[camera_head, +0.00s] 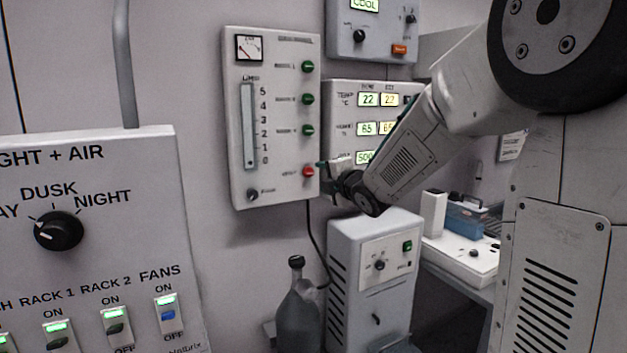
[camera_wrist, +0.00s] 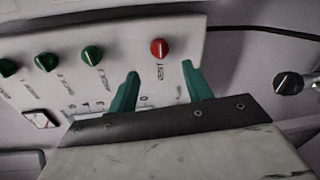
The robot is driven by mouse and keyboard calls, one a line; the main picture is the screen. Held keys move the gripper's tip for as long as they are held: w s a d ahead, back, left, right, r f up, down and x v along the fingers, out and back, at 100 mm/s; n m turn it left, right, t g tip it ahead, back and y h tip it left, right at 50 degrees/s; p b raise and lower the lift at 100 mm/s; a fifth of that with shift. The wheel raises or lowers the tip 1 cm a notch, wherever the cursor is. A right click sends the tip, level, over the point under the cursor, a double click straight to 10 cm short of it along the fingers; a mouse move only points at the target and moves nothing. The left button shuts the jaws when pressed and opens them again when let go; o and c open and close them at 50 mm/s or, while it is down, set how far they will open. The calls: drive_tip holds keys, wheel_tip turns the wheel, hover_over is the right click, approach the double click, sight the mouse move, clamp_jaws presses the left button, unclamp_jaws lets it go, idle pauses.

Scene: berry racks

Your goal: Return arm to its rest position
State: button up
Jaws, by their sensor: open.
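My arm reaches in from the upper right in the head view. My gripper (camera_head: 325,176) is at the lower right edge of a grey wall panel (camera_head: 279,190), close to its red knob (camera_head: 309,172). In the wrist view my gripper (camera_wrist: 160,85) shows two green fingers spread apart with nothing between them. The red knob (camera_wrist: 159,48) lies ahead of the gap between the fingertips. Whether the fingers touch the panel is hard to tell.
Green knobs (camera_head: 308,99) line the panel above the red one. A display panel (camera_head: 367,88) is partly behind my arm. Below are a grey cabinet (camera_head: 343,245) and a dark jug (camera_head: 297,310). A light and air switch panel (camera_head: 120,230) fills the near left.

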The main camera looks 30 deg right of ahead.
drive_tip(key=s+d+f+m+g+h, duration=0.2)
drive_tip(key=s+f+m+g+h, duration=0.1)
drive_tip(key=s+f+m+g, duration=0.75)
drive_tip(key=s+a+m+g+y, duration=0.1)
drive_tip(key=s+a+m, duration=0.3)
drive_tip(key=s, duration=1.1)
drive_tip(key=s+a+m+g+y, duration=0.2)
drive_tip(key=s+a+m+g, duration=0.2)
drive_tip(key=s+a, duration=0.7)
drive_tip(key=shift+s+a+r+m, duration=0.2)
drive_tip(key=shift+s+m, duration=0.55)
drive_tip(key=shift+s, duration=1.5)
